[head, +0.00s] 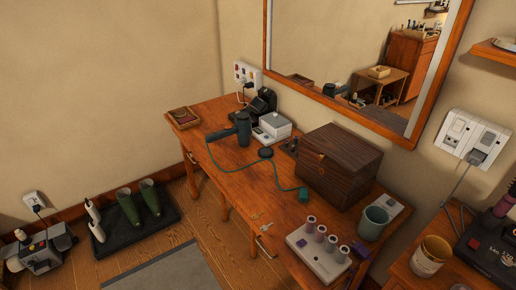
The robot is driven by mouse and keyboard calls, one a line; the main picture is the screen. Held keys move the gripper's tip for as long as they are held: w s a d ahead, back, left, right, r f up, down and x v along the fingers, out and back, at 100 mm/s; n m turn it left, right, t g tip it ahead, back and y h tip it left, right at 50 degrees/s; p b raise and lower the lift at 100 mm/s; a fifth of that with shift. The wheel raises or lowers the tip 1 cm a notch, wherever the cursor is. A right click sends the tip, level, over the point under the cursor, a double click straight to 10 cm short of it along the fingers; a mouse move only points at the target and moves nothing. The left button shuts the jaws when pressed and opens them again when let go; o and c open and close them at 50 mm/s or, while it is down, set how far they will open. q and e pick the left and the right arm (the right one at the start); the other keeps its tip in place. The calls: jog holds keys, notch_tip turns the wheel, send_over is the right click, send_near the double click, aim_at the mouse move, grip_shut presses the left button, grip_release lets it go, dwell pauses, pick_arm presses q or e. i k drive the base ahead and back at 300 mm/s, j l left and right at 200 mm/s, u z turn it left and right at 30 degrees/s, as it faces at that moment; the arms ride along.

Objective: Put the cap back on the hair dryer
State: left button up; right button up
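A dark teal hair dryer (243,129) sits on the wooden table, toward its far end, with its nozzle pointing left. A thin teal cord runs from it across the tabletop to a teal plug (303,194) near the front edge. A small dark round piece (265,152), which looks like the cap, lies on the table just in front of the dryer, apart from it. Neither of my grippers shows in the head view.
Boots stand on a floor mat (130,242) at left.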

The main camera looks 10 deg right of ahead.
aim_at(243, 127)
jog(key=i+j, duration=0.15)
jog(key=j, duration=0.25)
jog(key=i+j, duration=0.1)
jog(key=j, duration=0.3)
jog(key=i+j, duration=0.15)
jog(key=j, duration=0.2)
jog(key=i+j, duration=0.15)
jog(key=j, duration=0.25)
